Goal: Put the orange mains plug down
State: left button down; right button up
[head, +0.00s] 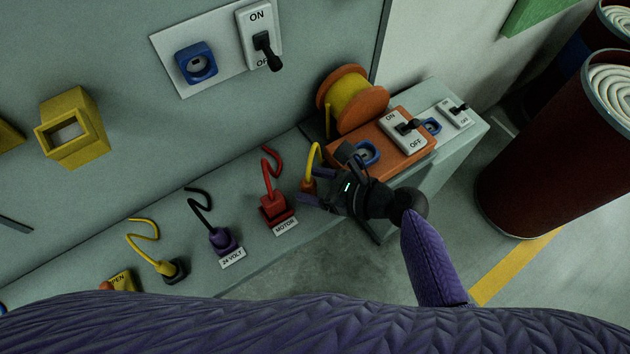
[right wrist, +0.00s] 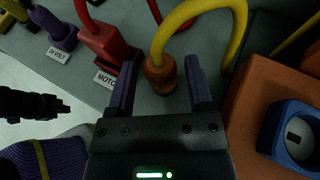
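The orange mains plug (head: 308,185) stands on the grey-green ledge with its thick yellow cable arching up from it. In the right wrist view the plug (right wrist: 159,76) is between the two purple fingers of my right gripper (right wrist: 160,62). The fingers are open, with a gap on either side of the plug. In the head view my right gripper (head: 322,180) reaches in beside the plug from the right. A dark piece that looks like my left gripper (right wrist: 35,104) shows at the left of the right wrist view; its fingers are unclear. The plug's underside is hidden.
A red plug (head: 273,203) labelled MOTOR stands just left of the orange plug. A purple plug (head: 222,240) and a black one (head: 174,269) stand further left. An orange box (head: 400,158) with blue socket and switch is close on the right, below a cable reel (head: 351,99).

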pick_arm(q)
jog(key=shift+a, duration=0.3)
pick_arm(e)
jog(key=shift+o, duration=0.3)
jog(key=shift+r, duration=0.2)
jog(key=p+v, duration=0.3)
jog(key=v, duration=0.9)
jog(key=s+d+f+n+g+h, duration=0.1)
jog(key=s+d+f+n+h, duration=0.2)
jog(key=f, duration=0.6)
jog(key=s+d+f+n+h, duration=0.2)
jog(key=s+f+n+h, duration=0.15)
jog(key=f, duration=0.45)
pick_arm(q)
notch_tip(320, 180, up, 3)
jog(key=shift+w+f, duration=0.1)
pick_arm(e)
jog(key=s+d+f+n+g+h, duration=0.1)
jog(key=s+d+f+n+h, duration=0.1)
jog(key=s+f+n, duration=0.4)
jog(key=s+d+f+n+g+h, duration=0.2)
jog(key=s+f+n+h, duration=0.2)
jog(key=s+n, duration=0.9)
jog(key=shift+f+g, duration=0.3)
jog(key=shift+f, duration=0.6)
